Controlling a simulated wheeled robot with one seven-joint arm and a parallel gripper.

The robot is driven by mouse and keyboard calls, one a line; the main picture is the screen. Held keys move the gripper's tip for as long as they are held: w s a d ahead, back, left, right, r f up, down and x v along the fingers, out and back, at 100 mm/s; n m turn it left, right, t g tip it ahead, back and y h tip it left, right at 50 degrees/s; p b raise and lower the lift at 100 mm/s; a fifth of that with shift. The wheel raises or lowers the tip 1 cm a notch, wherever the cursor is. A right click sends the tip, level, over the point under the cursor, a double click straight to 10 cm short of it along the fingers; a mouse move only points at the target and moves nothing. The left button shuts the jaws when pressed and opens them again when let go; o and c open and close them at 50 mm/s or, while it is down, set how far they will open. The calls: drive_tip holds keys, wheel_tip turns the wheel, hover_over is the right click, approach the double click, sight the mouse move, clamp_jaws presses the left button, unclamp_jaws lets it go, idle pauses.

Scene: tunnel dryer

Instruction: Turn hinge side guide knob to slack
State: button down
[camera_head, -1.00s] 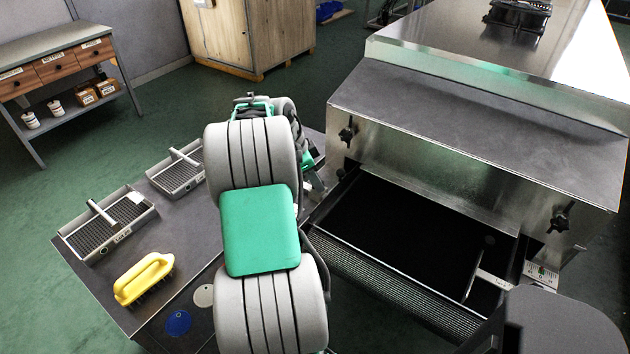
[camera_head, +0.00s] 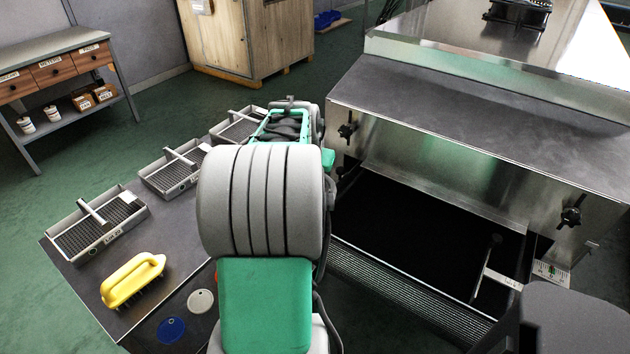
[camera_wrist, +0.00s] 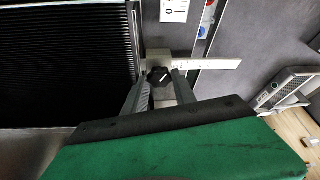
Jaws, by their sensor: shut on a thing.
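In the wrist view a small dark faceted knob (camera_wrist: 159,77) with a pale mark on its face sits on a metal block beside the black slatted conveyor. My gripper (camera_wrist: 161,88) has one finger on each side of the knob and is shut on it. A pale strip with small, unreadable print (camera_wrist: 207,64) runs right from the knob, and a white scale plate (camera_wrist: 174,10) lies above it. In the head view my arm hides the gripper and this knob.
The dryer hood (camera_head: 470,120) carries two black star knobs, one at left (camera_head: 347,131) and one at right (camera_head: 571,211). Several wire-mesh trays (camera_head: 97,222) and a yellow brush (camera_head: 133,280) lie on the side table. Green floor is open beyond it.

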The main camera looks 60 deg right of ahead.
drive_tip(key=n, duration=0.2)
drive_tip(key=n+t, duration=0.1)
drive_tip(key=n, duration=0.1)
drive_tip(key=n+t, duration=0.1)
drive_tip(key=shift+s+d+n+y, duration=0.1)
drive_tip(key=shift+s+n+y, duration=0.15)
drive_tip(key=shift+n+y, duration=0.15)
idle(0.3)
drive_tip(key=c, duration=1)
unclamp_jaws()
drive_tip(key=shift+c, duration=0.2)
drive_tip(key=v, duration=0.7)
drive_tip(key=shift+s+r, duration=0.2)
drive_tip(key=shift+r, duration=0.15)
